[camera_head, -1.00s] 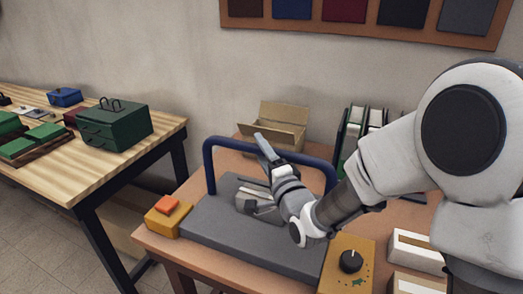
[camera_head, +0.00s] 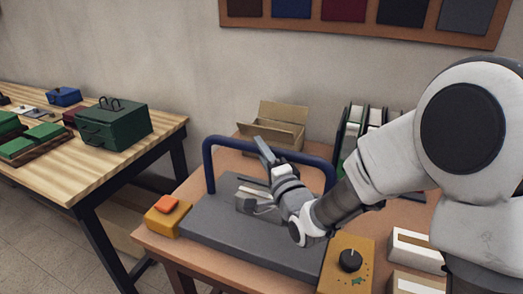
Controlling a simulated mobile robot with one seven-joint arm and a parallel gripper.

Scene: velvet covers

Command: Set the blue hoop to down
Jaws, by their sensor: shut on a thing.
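The blue hoop (camera_head: 226,142) stands upright over a dark grey slab (camera_head: 215,236) on the brown table. Its two legs come down at the left and right sides of the slab. My gripper (camera_head: 262,150) is at the middle of the hoop's top bar, shut on the bar. My gripper and wrist hide part of the bar, and my arm reaches in from the right. Under the hoop, a light-coloured piece (camera_head: 250,197) lies on the slab, partly hidden by my gripper.
A yellow box with an orange button (camera_head: 167,205) sits left of the slab. A yellow box with a black knob (camera_head: 350,261) sits right. An open cardboard box (camera_head: 272,138) and upright folders (camera_head: 366,120) stand behind. White boxes (camera_head: 412,250) lie at the right.

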